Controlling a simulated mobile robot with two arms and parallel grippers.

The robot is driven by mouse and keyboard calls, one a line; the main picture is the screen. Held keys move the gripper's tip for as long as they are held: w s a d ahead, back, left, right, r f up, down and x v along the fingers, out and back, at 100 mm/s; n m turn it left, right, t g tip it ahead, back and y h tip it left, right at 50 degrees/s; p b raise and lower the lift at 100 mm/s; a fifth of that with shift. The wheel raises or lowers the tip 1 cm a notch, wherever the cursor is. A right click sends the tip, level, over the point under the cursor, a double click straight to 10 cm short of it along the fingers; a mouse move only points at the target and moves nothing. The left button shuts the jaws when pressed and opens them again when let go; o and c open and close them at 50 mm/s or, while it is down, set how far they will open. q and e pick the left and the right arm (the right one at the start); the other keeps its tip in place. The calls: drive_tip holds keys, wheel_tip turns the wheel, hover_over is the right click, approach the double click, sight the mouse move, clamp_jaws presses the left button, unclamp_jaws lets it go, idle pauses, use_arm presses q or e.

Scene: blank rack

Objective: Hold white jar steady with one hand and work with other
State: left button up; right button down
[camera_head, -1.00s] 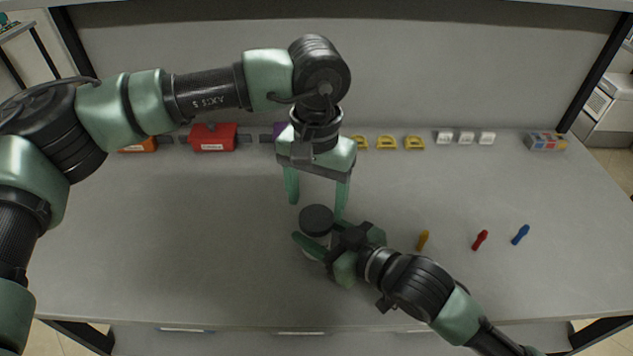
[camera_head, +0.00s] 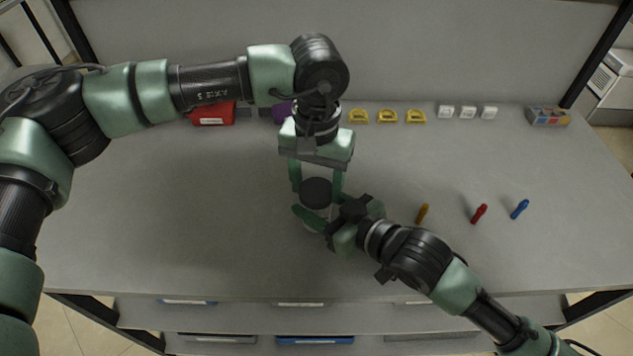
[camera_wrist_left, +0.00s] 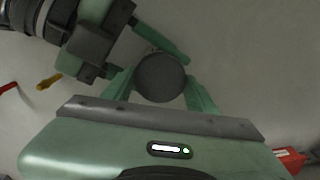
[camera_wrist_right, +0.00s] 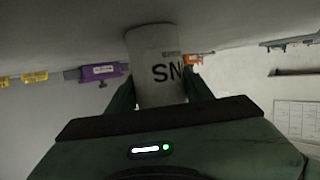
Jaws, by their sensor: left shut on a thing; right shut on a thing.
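The white jar (camera_wrist_right: 155,60) has a dark grey lid and stands upright on the table; it is mostly hidden in the head view. Its letters "SN" show in the right wrist view. My right gripper (camera_head: 318,218) is shut on the jar's body from the front right. My left gripper (camera_head: 317,182) comes down from above, with its fingers on either side of the dark lid (camera_head: 316,191), and is shut on it. The lid also shows round between the left fingers in the left wrist view (camera_wrist_left: 160,78).
Red (camera_head: 479,214), blue (camera_head: 520,209) and orange (camera_head: 422,213) tools lie to the right. A red bin (camera_head: 212,114), a purple bin (camera_head: 281,113), yellow holders (camera_head: 387,117), white blocks (camera_head: 467,112) and a grey box (camera_head: 548,116) line the back. The table's left side is clear.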

use_arm(q)
drive_tip(key=n, duration=1.9)
drive_tip(key=shift+n, duration=0.4)
drive_tip(key=n, duration=0.6)
drive_tip(key=shift+r+n, duration=0.1)
drive_tip(key=shift+n, duration=0.2)
drive_tip(key=n, duration=1.6)
drive_tip(key=shift+r, duration=0.15)
